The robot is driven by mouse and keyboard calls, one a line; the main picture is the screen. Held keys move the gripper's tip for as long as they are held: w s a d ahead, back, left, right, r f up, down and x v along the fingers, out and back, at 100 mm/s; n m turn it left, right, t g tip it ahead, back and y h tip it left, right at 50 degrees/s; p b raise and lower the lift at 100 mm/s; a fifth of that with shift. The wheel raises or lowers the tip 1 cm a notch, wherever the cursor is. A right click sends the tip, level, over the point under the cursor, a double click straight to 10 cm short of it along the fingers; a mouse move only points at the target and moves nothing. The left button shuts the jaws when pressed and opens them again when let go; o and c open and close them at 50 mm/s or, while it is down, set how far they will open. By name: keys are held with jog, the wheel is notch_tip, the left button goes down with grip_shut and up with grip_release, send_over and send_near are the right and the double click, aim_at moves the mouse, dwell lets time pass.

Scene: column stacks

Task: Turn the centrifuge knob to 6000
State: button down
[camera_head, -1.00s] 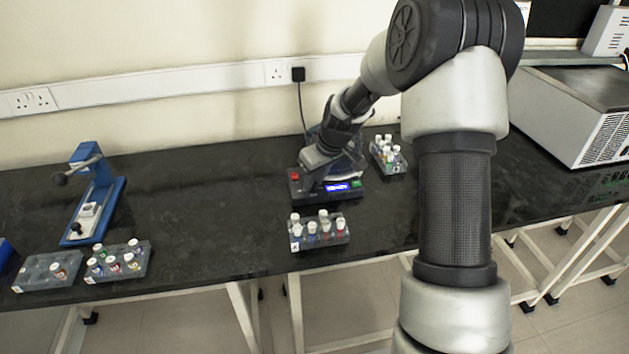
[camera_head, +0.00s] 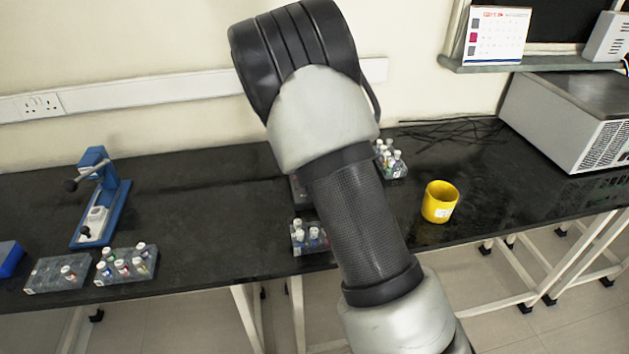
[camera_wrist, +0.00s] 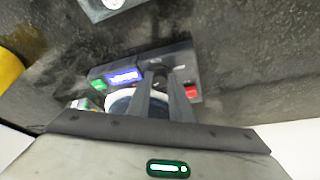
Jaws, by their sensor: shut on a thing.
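The centrifuge (camera_wrist: 180,57) is a dark box with a lit blue display (camera_wrist: 124,76), a green button (camera_wrist: 98,85) and a red button (camera_wrist: 191,91) on its front. My gripper (camera_wrist: 157,76) is at this front panel, between the display and the red button. Its fingers are closed together on the knob, which they hide. The knob's pointer and the display's number are not readable. In the head view my arm covers nearly all of the centrifuge; only a dark sliver (camera_head: 299,191) shows, and my gripper is hidden there.
In the head view, a tube rack (camera_head: 318,249) stands in front of the centrifuge, partly covered by my arm. Another rack (camera_head: 397,170) is behind it to the right. A yellow cup (camera_head: 428,216) stands on the right.

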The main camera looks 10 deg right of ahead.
jog(key=shift+w+a+m+g+h+p, duration=0.1)
jog(key=shift+m+g+h+p, duration=0.4)
jog(key=shift+m, duration=1.2)
jog(key=c, duration=1.6)
grip_release()
jog(key=p+v, duration=0.2)
jog(key=v, duration=1.5)
jog(key=shift+a+r+p, duration=0.15)
jog(key=shift+a+p, duration=0.1)
jog(key=shift+p, duration=0.05)
jog(key=shift+s+r, duration=0.1)
jog(key=shift+s, duration=0.15)
